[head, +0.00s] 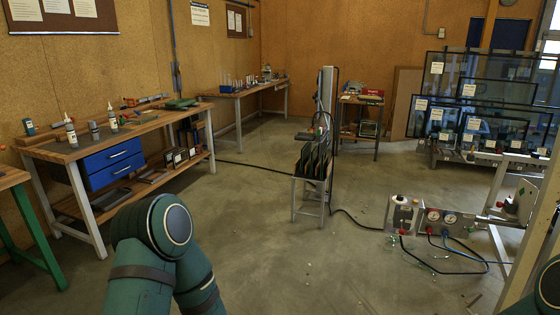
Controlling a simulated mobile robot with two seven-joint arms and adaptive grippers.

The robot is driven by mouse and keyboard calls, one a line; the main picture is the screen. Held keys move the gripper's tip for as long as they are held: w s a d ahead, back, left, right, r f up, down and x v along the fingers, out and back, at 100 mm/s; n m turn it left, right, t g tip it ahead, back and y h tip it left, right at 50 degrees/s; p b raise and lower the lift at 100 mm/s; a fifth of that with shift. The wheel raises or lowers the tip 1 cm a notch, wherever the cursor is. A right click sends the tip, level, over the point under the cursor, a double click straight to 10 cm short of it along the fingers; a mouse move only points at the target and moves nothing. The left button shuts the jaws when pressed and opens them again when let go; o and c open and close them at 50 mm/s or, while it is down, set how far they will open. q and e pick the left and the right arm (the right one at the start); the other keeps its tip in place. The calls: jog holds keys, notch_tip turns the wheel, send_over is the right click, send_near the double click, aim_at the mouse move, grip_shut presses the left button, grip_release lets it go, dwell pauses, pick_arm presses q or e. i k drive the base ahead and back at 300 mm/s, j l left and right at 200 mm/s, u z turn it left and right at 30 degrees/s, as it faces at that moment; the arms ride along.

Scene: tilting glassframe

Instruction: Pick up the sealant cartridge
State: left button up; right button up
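Two pale cartridges with pointed nozzles stand upright on the left workbench (45,151). One cartridge (70,133) is near the front left of the top, and the other cartridge (112,119) is farther right. Both look like sealant cartridges; I cannot read their labels. A part of my own green arm shows at the lower left, well in front of the bench and apart from it. Neither of my grippers is in view.
A short grey cylinder (94,131) stands between the cartridges, and a dark green bottle (29,127) stands left. Blue drawers (113,163) hang under the bench. A small rack stand (311,180) stands mid-floor, with a cable along the floor.

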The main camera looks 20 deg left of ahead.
aim_at(72, 141)
jog(key=i+j+u, duration=0.3)
jog(key=i, duration=0.35)
jog(key=i+u, duration=0.3)
jog(key=i, duration=0.35)
jog(key=i+u, duration=0.15)
jog(key=i, duration=0.3)
jog(key=i+l+u, duration=0.1)
jog(key=i, duration=0.4)
jog(key=i+l+u, duration=0.15)
jog(key=i, duration=0.3)
jog(key=i+l+u, duration=0.2)
jog(key=i+u, duration=0.2)
jog(key=i+l+u, duration=0.3)
jog(key=u, duration=0.15)
jog(key=i+l+u, duration=0.55)
jog(key=l+u, duration=0.3)
jog(key=i+l+u, duration=0.1)
jog(key=l, duration=0.35)
